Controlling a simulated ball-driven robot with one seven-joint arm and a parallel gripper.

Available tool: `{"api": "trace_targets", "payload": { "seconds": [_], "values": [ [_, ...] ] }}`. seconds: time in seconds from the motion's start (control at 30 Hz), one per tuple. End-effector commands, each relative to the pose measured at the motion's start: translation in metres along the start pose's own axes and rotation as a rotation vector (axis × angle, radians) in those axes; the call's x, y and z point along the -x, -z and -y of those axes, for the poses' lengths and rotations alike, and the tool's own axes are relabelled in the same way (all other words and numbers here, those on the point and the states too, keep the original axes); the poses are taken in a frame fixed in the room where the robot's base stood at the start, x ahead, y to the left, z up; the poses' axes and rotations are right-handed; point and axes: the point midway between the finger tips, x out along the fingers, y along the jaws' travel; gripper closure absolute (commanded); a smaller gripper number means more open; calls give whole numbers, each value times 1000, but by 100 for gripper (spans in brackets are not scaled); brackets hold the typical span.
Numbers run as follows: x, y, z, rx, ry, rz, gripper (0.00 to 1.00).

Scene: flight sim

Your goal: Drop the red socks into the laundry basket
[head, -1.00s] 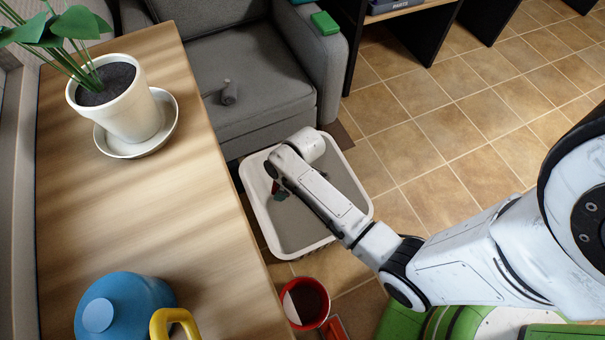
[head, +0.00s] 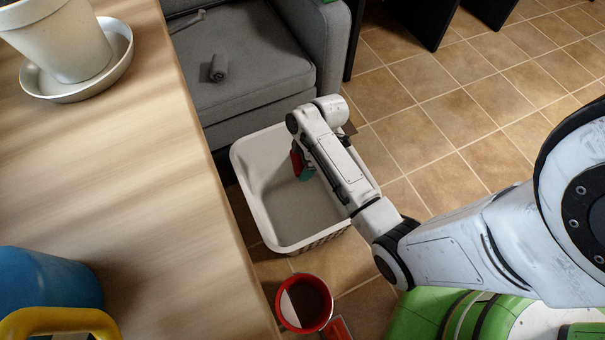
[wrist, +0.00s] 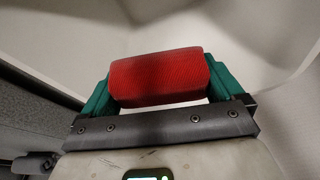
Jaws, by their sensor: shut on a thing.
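The red socks (wrist: 160,78) are a rolled red bundle between the green fingers of my gripper (wrist: 158,82). My gripper is shut on them. In the head view a bit of the red socks (head: 296,162) shows beside the teal fingers of my gripper (head: 304,172), partly hidden by my arm. The white laundry basket (head: 246,190) stands on the floor beside the sofa. My gripper appears over the basket opening, toward its back right part; the height above its bottom is hard to tell. In the wrist view the pale basket wall (wrist: 245,45) fills the background.
A grey sofa (head: 255,75) with a grey roll (head: 219,68) on its seat stands behind the basket.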

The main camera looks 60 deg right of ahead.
Motion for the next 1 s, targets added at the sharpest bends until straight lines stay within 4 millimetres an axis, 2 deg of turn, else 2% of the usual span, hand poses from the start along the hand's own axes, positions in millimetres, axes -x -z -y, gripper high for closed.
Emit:
{"api": "trace_targets", "payload": {
  "seconds": [0.03, 0.2, 0.6, 0.63, 0.7, 0.9, 1.0],
  "values": [
    [-12, -4, 0, 0, 0, 0, 35],
    [-27, -9, 0, -1, -1, 0, 35],
    [-30, -9, 0, -1, -1, 0, 35],
    [-30, -9, 0, -1, -1, 0, 4],
    [-30, -9, 0, -1, -1, 0, 0],
    [-30, -9, 0, -1, -1, 0, 0],
    [-23, -9, 0, -1, -2, 0, 0]
  ]
}}
